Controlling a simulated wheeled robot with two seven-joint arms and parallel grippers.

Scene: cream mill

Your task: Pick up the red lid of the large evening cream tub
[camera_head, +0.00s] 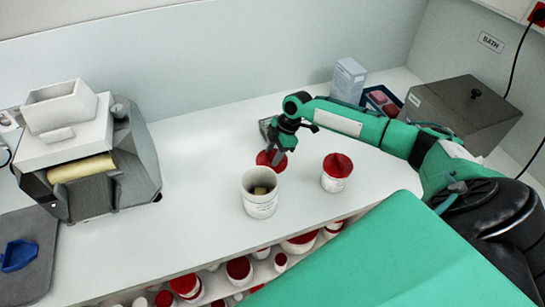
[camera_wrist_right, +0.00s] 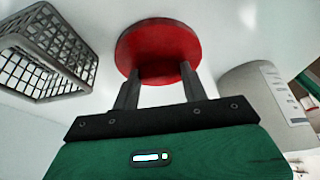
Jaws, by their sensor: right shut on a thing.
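My right gripper (camera_head: 276,157) is shut on a round red lid (camera_head: 265,159), just behind an open white tub. In the right wrist view the red lid (camera_wrist_right: 158,48) sits between the two dark fingertips of my right gripper (camera_wrist_right: 160,78). I cannot tell whether the lid touches the counter. The large white tub (camera_head: 260,208) stands upright and open, with something pale inside. Its side also shows at the right of the right wrist view (camera_wrist_right: 255,95). My left gripper is not in view.
A smaller white tub with a red lid (camera_head: 337,172) stands to the right. A grey basket (camera_wrist_right: 45,60) is near the gripper. A machine (camera_head: 95,150) stands at left, a metal bath (camera_head: 460,110) and blue box (camera_head: 348,80) at back right. Red-lidded tubs (camera_head: 187,286) fill a shelf below.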

